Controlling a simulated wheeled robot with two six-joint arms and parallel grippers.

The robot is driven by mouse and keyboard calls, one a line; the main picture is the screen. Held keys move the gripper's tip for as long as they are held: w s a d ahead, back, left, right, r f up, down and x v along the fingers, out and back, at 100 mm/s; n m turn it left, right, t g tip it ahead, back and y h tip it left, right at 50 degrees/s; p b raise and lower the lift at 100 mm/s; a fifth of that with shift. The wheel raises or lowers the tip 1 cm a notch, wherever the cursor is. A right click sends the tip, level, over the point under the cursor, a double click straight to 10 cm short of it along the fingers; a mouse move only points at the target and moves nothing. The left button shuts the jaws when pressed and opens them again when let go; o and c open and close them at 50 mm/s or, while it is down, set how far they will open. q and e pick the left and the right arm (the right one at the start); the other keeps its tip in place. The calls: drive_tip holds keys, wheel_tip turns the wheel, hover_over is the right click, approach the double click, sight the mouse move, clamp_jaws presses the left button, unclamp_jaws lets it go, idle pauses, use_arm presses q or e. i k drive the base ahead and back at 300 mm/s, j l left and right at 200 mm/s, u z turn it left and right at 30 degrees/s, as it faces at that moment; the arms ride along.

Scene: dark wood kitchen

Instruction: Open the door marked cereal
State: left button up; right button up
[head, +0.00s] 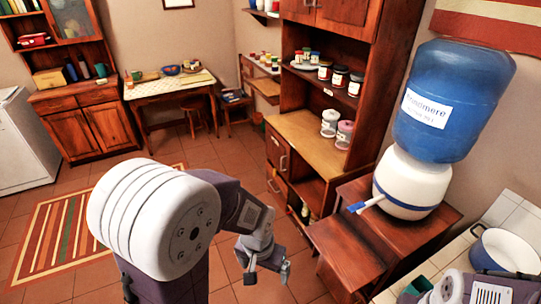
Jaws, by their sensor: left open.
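A tall wooden cabinet (335,120) stands in the middle of the head view. Its upper doors (345,14) are cut off by the top edge and look shut. Lower fronts with metal handles (277,158) show on its left side. I cannot read the word cereal on any door. My left gripper (267,270) is open and empty, pointing down over the floor in front of the cabinet, apart from it. Part of my right arm (480,289) shows in the bottom right corner; its gripper is out of view.
A wooden stand (345,255) with a blue bottle (450,100) on a white dispenser is right of the gripper. A pot (503,250) sits on the tiled counter at right. Jars stand on the cabinet shelves.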

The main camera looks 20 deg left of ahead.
sight(278, 150)
drive_tip(key=i+j+u, duration=0.2)
drive_tip(key=i+j, duration=1)
drive_tip(key=j, duration=0.35)
drive_tip(key=i+j+u, duration=0.15)
drive_tip(key=i+j, duration=1.1)
drive_tip(key=j, duration=0.1)
